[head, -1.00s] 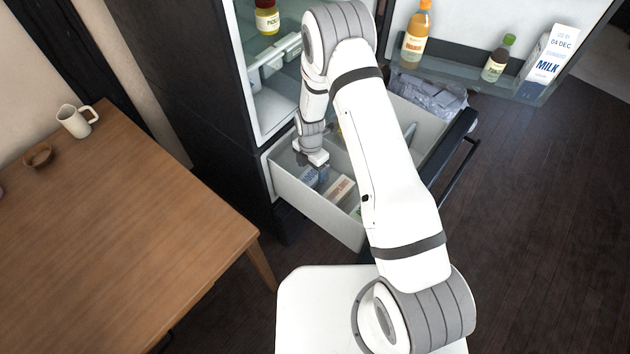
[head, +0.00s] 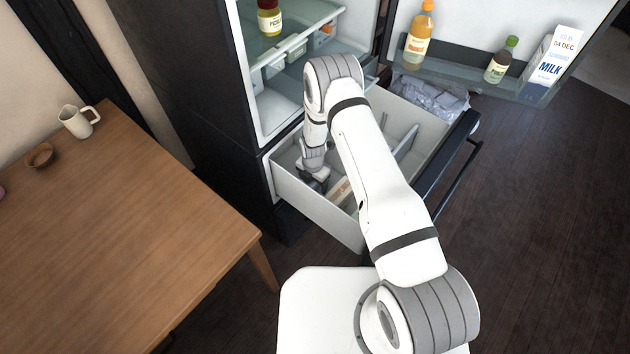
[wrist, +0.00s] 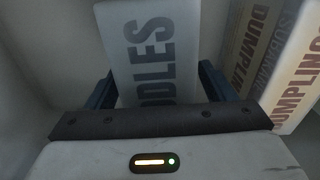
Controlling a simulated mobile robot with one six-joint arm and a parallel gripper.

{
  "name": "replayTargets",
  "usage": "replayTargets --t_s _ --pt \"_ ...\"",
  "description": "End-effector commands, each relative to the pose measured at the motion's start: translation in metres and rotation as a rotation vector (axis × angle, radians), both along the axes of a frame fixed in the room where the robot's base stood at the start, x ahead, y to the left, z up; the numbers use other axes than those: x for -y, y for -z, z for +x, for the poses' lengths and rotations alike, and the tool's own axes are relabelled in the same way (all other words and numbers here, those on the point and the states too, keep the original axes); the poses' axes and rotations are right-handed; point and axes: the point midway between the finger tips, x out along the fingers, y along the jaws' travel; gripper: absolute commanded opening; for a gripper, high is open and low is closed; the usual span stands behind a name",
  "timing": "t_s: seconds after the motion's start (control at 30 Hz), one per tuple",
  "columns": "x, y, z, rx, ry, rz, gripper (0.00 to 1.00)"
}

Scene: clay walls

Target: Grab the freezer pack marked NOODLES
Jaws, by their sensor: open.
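The NOODLES pack (wrist: 150,50) is white with dark lettering and fills the top middle of the wrist view, where "DLES" can be read. My gripper (wrist: 158,88) is open, with one dark finger on each side of the pack. I cannot tell whether the fingers touch it. In the head view my gripper (head: 317,184) is down inside the open freezer drawer (head: 310,207), at its left end. The NOODLES pack is hidden there by my gripper and arm.
A DUMPLINGS pack (wrist: 285,70) stands close to the right of the NOODLES pack, with another behind it. The drawer wall (wrist: 50,60) is at the left. The fridge door (head: 480,80) stands open above.

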Motion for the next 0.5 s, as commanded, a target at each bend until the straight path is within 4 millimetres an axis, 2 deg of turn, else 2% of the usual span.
replayTargets --t_s 0.17,0.5 --pt "-0.0004 0.0000 0.0001 0.001 0.000 0.001 0.76" --pt "-0.0009 -0.0003 0.0000 0.001 -0.001 0.001 0.49"
